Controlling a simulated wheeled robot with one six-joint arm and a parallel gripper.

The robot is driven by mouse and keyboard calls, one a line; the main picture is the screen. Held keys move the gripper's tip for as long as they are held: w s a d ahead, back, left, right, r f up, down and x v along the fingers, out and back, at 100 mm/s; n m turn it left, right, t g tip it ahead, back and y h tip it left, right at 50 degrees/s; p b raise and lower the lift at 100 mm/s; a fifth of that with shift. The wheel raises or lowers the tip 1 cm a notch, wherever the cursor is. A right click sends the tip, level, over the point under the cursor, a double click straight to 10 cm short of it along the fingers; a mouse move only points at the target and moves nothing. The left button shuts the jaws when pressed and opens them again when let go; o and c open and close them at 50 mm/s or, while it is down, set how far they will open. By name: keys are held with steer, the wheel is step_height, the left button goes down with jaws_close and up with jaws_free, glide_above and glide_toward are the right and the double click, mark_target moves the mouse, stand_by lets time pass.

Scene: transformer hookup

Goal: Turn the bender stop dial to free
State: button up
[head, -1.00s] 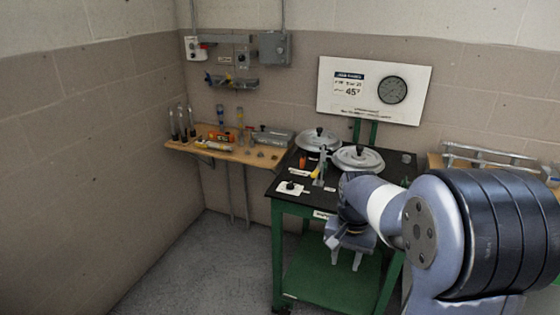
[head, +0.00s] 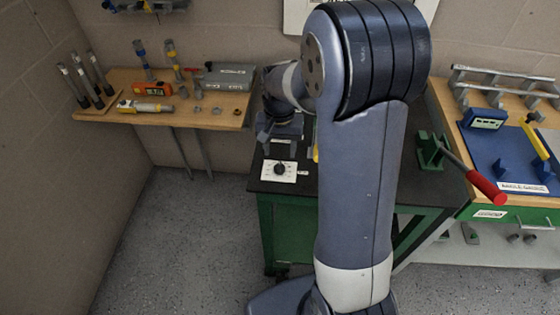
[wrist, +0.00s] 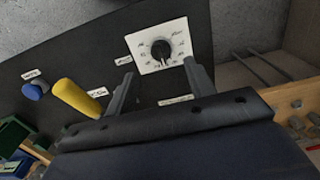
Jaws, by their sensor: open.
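The bender stop dial is a black knob on a white square plate with printed marks, on the black table top. The dial (head: 279,169) shows near the front left corner of the table in the head view. In the wrist view the dial (wrist: 161,49) is beyond my fingertips, roughly between them. Its marks are too small to read, so its setting cannot be told. My gripper (head: 279,139) is open and empty, just behind the dial in the head view. In the wrist view my gripper (wrist: 158,70) shows two spread fingers, apart from the knob.
A yellow handle (wrist: 78,98) and a blue knob (wrist: 36,89) stand left of my fingers in the wrist view. A wooden shelf (head: 118,115) with tools is on the left. A red-handled lever (head: 487,187) is on the right. My arm hides much of the table.

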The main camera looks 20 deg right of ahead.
mark_target(279, 165)
step_height(279, 165, down, 6)
steer(key=shift+w+f, duration=0.1)
steer(key=shift+f, duration=0.05)
stand_by(0.3)
steer(key=c, duration=1)
steer(key=shift+o, duration=0.2)
